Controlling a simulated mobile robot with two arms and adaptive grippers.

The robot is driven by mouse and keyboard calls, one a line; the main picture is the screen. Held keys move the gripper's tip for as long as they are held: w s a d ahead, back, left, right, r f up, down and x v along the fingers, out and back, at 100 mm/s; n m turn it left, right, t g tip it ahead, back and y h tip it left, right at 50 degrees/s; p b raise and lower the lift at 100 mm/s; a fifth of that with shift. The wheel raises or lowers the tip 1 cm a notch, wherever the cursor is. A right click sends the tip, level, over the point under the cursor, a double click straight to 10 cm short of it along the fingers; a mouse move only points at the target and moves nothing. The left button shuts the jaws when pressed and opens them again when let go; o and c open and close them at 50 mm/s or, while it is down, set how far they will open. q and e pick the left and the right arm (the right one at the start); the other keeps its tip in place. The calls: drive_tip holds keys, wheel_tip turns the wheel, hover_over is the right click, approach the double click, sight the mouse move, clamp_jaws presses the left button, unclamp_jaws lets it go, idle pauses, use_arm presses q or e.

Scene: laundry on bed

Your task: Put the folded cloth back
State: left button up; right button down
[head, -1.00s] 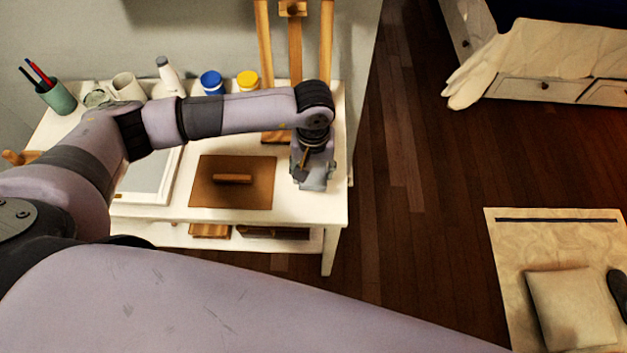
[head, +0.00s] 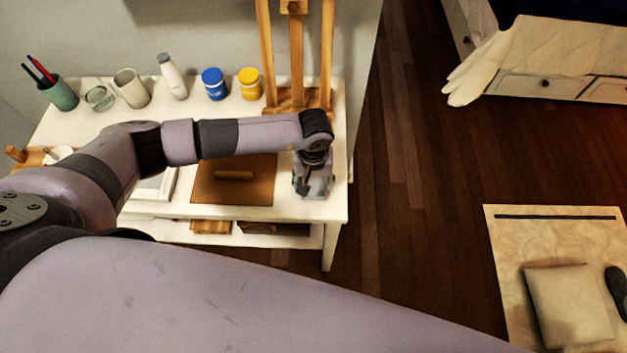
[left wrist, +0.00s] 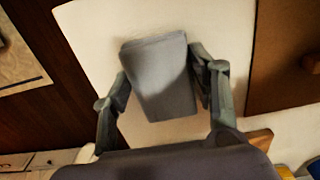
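The folded cloth (left wrist: 160,80) is a grey, roughly rectangular pad, seen in the left wrist view over the white tabletop. My left gripper (left wrist: 161,77) has one finger on each side of it, close against its edges. I cannot tell whether the fingers press on it or whether it rests on the table. In the head view my left gripper (head: 313,188) points down over the right front end of the white table (head: 265,213). There the cloth cannot be clearly told apart from the gripper. My right gripper is not in view.
A brown board with a wooden handle (head: 233,175) lies just left of the gripper. A wooden easel (head: 296,55) stands behind. Blue (head: 215,85) and yellow (head: 249,84) jars, a white bottle (head: 172,77) and a mug (head: 132,89) line the back.

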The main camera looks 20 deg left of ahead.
sight(314, 185)
use_arm(q)
drive_tip(key=o, duration=0.5)
drive_tip(key=shift+c, duration=0.2)
drive_tip(key=shift+r, duration=0.15)
drive_tip(key=shift+w+r, duration=0.1)
drive_tip(key=shift+r, duration=0.25)
wheel_tip(314, 185, up, 11)
drive_tip(key=b, duration=0.2)
drive_tip(key=shift+r, duration=0.15)
